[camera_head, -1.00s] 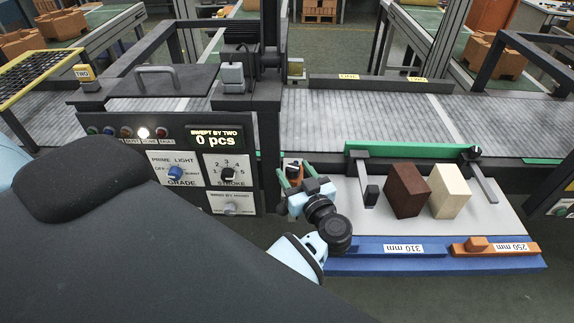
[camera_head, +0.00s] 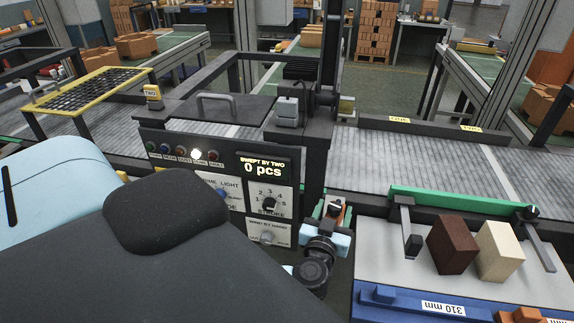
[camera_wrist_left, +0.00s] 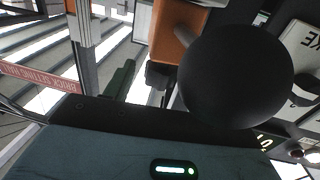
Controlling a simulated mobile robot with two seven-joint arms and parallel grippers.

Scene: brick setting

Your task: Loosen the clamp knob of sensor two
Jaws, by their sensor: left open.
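In the left wrist view an orange body (camera_wrist_left: 178,35) carries a large round black knob (camera_wrist_left: 237,75), very close to the camera. I cannot tell if this is the clamp knob. My right gripper is out of view.
The control panel (camera_head: 220,185) with a "0 pcs" display is close left of the gripper. A pale board (camera_head: 390,265) at right holds a dark brown brick (camera_head: 452,244) and a cream brick (camera_head: 499,250). The conveyor (camera_head: 420,160) runs behind.

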